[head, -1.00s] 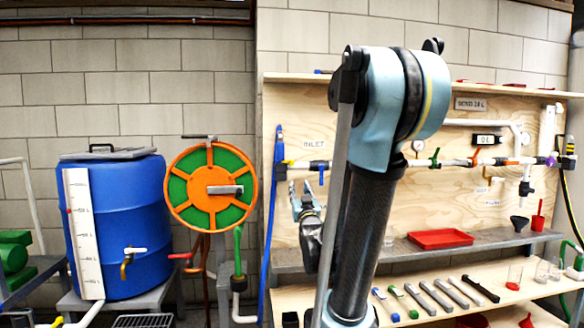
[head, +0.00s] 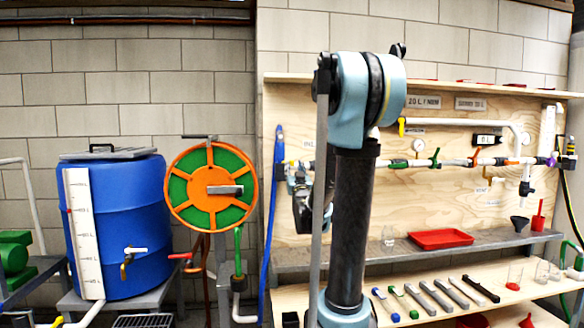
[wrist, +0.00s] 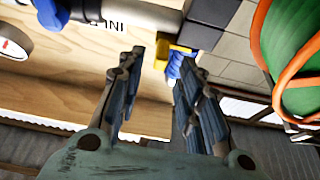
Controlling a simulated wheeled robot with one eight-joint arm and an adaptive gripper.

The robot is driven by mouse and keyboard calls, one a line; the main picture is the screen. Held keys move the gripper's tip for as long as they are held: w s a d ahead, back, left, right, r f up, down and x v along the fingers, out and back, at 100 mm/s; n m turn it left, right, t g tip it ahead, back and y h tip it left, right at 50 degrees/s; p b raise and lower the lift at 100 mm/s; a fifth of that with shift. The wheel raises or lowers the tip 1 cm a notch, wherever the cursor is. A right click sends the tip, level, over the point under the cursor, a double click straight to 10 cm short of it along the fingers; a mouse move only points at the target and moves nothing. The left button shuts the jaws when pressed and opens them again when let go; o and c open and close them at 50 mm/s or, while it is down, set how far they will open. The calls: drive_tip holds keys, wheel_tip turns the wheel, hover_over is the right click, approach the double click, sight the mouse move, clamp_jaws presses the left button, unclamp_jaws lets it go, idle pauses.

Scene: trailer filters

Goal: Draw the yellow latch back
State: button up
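The yellow latch (wrist: 162,52) shows in the wrist view at the inlet pipe's dark end fitting, beside a blue part (wrist: 174,66). It appears just beyond and between my fingertips, with no contact that I can make out. My gripper (wrist: 158,66) is open, its two fingers apart with nothing held. In the head view my gripper (head: 297,178) is in front of the inlet fitting at the board's left edge and largely covers the latch there.
The white inlet pipe (wrist: 150,14) runs close to my fingertips. A blue upright hose (head: 272,210) and the orange-green reel (head: 212,188) stand to the left. A metal shelf (head: 375,252) with a red tray (head: 440,238) lies below.

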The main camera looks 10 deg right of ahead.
sight(293, 163)
drive_tip(key=shift+x, duration=1.95)
clamp_jaws()
